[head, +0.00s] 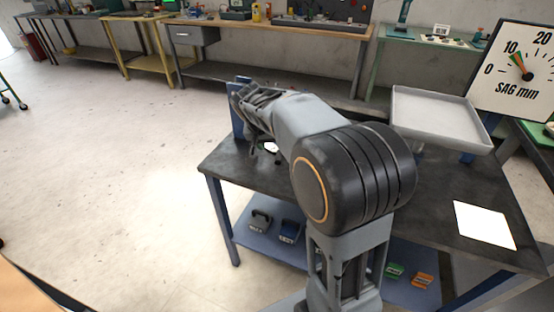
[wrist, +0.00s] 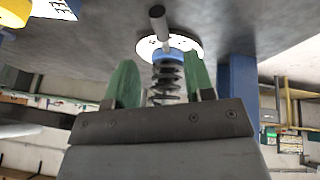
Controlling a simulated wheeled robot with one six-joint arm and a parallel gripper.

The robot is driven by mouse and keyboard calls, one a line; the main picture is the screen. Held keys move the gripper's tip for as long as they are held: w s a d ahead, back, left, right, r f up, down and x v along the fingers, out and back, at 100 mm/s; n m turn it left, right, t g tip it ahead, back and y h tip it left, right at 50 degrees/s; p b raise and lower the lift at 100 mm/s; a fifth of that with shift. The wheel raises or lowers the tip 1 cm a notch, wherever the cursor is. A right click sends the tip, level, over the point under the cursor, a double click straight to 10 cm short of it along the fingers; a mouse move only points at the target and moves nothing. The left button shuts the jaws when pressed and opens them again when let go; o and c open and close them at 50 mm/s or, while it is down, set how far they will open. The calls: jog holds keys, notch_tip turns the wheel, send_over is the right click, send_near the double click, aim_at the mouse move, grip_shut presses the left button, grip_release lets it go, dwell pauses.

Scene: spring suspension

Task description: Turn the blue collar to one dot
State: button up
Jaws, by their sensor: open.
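The blue collar (wrist: 168,56) sits around the top of a dark coil spring (wrist: 166,80) in the wrist view, beside a pale round plate (wrist: 190,44) and a grey rod (wrist: 158,20). I cannot make out any dots on it. My gripper (wrist: 162,78) is open, with one green finger on each side of the spring. I cannot tell whether the fingers touch it. In the head view my own arm hides the collar and spring. The SAG mm dial (head: 515,75) stands at the right, its needle near 10.
A grey tray (head: 440,118) stands at the right beyond my arm. A white sheet (head: 484,225) lies on the dark bench (head: 440,220). A blue upright (wrist: 238,85) stands right of the spring in the wrist view. Small coloured parts lie on the lower shelf (head: 255,247).

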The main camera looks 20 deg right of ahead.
aim_at(278, 157)
jog(key=b+x, duration=0.1)
jog(key=x, duration=0.7)
jog(key=shift+d+f, duration=0.15)
jog(key=shift+f, duration=0.15)
jog(key=shift+c, duration=0.2)
grip_shut()
